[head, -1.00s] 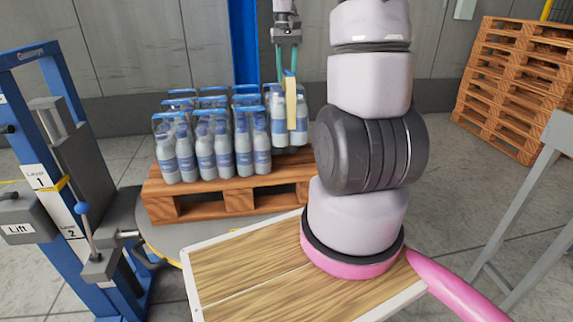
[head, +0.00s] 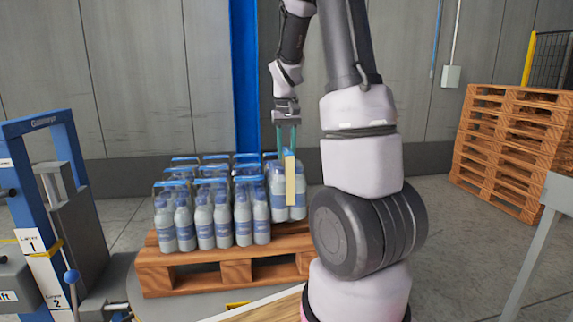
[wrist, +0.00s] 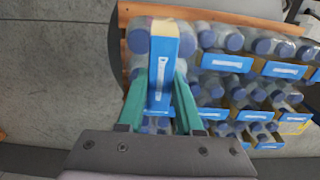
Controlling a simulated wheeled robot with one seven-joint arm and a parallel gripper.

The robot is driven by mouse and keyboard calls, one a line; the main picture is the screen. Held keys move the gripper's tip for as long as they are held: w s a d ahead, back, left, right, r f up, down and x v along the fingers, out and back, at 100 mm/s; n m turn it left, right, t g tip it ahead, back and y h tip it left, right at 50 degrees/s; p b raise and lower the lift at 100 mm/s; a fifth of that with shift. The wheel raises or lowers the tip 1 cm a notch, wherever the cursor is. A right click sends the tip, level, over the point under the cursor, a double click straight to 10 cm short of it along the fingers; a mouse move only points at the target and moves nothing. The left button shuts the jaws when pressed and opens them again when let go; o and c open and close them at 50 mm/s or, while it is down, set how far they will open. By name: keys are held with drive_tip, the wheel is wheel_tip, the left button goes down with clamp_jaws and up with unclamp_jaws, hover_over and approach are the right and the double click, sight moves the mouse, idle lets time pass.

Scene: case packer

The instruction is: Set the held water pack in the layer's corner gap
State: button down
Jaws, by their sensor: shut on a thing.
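My gripper (head: 287,148) points down with its two green fingers shut on the held water pack (head: 278,196), which has clear bottles, blue caps and a tan and blue wrap. In the wrist view the fingers (wrist: 162,85) clasp the blue and tan wrap of the pack. The pack hangs upright at the right end of the layer of similar packs (head: 205,215), close beside them. I cannot tell whether its base touches the wooden pallet (head: 180,275). The corner gap is mostly hidden behind the held pack and my arm.
A blue column (head: 243,80) stands behind the layer by the grey wall. A blue lift frame (head: 75,185) with layer labels is at the left. Stacked wooden pallets (head: 515,145) stand at the right. Open floor (head: 450,245) lies right of my arm.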

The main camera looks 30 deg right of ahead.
sight(286, 173)
wheel_tip(286, 173, down, 8)
drive_tip(key=shift+r, duration=0.15)
idle(0.3)
drive_tip(key=c, duration=0.6)
unclamp_jaws()
drive_tip(key=shift+o, duration=0.2)
wheel_tip(286, 173, up, 12)
drive_tip(key=shift+f, duration=0.15)
drive_tip(key=s+a+r+t, duration=0.2)
drive_tip(key=s+a+r, duration=0.2)
drive_tip(key=s, duration=0.2)
drive_tip(key=s+a+r+t+y, duration=0.1)
drive_tip(key=s+a+r+t, duration=0.1)
drive_tip(key=s+a+r, duration=0.2)
drive_tip(key=s+a+r+m+t+y, duration=0.1)
drive_tip(key=s+a+r+t, duration=0.2)
drive_tip(key=s, duration=0.7)
drive_tip(key=a+r, duration=0.1)
drive_tip(key=a, duration=0.1)
drive_tip(key=shift+a, duration=0.3)
